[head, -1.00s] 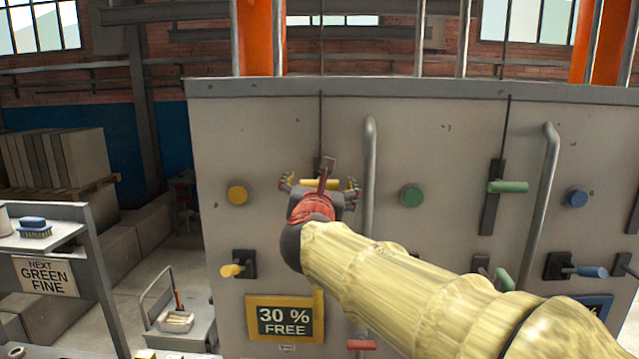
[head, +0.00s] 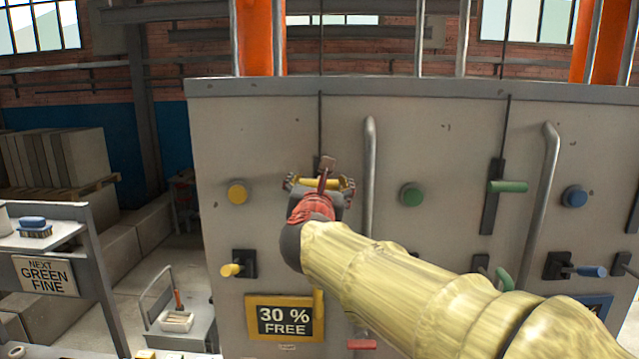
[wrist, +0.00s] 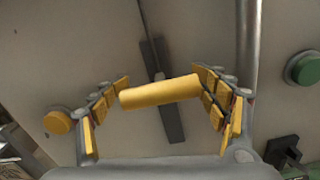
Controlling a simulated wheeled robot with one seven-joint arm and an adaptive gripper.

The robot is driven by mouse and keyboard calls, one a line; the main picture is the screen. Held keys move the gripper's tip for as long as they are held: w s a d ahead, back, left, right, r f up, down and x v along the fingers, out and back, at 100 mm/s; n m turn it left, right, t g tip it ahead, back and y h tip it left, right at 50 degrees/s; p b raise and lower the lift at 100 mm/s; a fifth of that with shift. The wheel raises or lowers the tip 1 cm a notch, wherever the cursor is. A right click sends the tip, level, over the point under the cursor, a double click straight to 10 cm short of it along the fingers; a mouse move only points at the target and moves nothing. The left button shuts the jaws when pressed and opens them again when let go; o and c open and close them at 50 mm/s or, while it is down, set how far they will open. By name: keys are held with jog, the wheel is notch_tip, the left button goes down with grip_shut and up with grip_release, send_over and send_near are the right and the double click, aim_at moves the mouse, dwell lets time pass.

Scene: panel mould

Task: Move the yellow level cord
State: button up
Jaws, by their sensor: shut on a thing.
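The yellow level cord's handle (head: 318,184) is a short yellow bar lying crosswise on a dark upright slot plate in the grey panel. A thin dark cord (head: 320,125) runs up from it. In the wrist view, the yellow handle (wrist: 160,92) lies between my two padded fingers, slightly tilted, with the dark plate (wrist: 165,120) behind it. My gripper (head: 320,182) is shut on the handle, one finger at each end. My wrist hides the lower part of the slot in the head view.
A grey pipe (head: 370,160) stands close right of my gripper. A yellow knob (head: 238,191) is at left and a green knob (head: 411,194) at right. A green handle (head: 508,187) sits on another slot. A yellow lever (head: 232,269) and a "30 % FREE" sign (head: 285,320) are below.

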jog(key=shift+c, duration=0.4)
notch_tip(320, 180, down, 11)
jog(key=b, duration=1.1)
jog(key=shift+r, duration=0.15)
jog(key=o, duration=1.7)
jog(key=shift+r, duration=0.1)
jog(key=shift+c, duration=0.2)
jog(key=shift+s, duration=0.1)
jog(key=s, duration=1.1)
jog(key=shift+s+a, duration=0.25)
jog(key=shift+s, duration=0.1)
